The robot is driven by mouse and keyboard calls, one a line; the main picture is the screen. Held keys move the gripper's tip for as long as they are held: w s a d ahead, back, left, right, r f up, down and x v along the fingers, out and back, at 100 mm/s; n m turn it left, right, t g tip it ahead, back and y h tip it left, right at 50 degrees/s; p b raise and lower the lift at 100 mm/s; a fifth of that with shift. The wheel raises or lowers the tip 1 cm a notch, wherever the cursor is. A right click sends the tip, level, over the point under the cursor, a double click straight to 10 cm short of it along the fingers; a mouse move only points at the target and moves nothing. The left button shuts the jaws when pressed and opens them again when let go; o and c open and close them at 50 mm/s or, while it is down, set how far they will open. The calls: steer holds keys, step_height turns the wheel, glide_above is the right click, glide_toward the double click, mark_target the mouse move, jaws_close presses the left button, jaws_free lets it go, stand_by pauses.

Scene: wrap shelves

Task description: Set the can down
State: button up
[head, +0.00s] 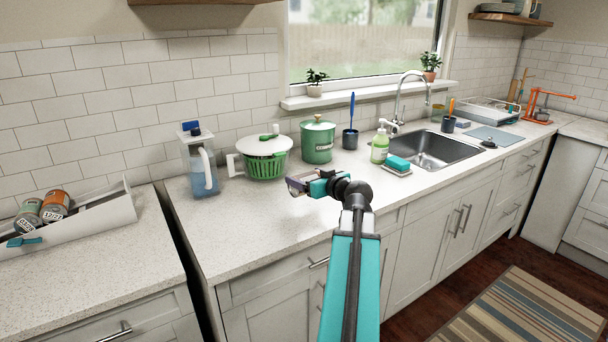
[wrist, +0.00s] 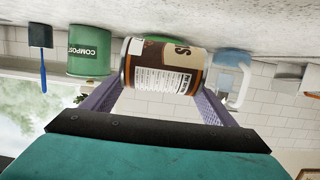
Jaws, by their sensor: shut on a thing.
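My gripper (head: 297,185) is at the end of the teal arm, over the front part of the right-hand counter (head: 245,222), in front of the green pot. In the wrist view, which shows the scene upside down, its purple fingers are shut on a can (wrist: 165,68) with a brown and cream label and a block of small print. The can's long side seems to run across that picture, from finger to finger. In the head view the can is mostly hidden by the gripper. I cannot tell whether it touches the counter.
A soap bottle (head: 380,147) and sponge (head: 398,163) are by the sink. A white bin (head: 100,222) holds cans at left. The counter front is clear.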

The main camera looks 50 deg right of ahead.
steer(key=w+d, duration=0.2)
steer(key=w+d+p, duration=0.1)
steer(key=w+d, duration=0.2)
steer(key=w+d+f+p, duration=0.1)
steer(key=w+d, duration=0.1)
steer(key=d, duration=0.1)
steer(key=shift+w, duration=0.3)
steer(key=shift+f, duration=0.1)
stand_by(0.3)
steer(key=shift+f+p, duration=0.45)
steer(key=shift+f, duration=1.2)
steer(key=shift+f, duration=0.1)
steer(key=o, duration=1.4)
steer(key=shift+b+v, duration=1.15)
steer(key=shift+v, duration=4.9)
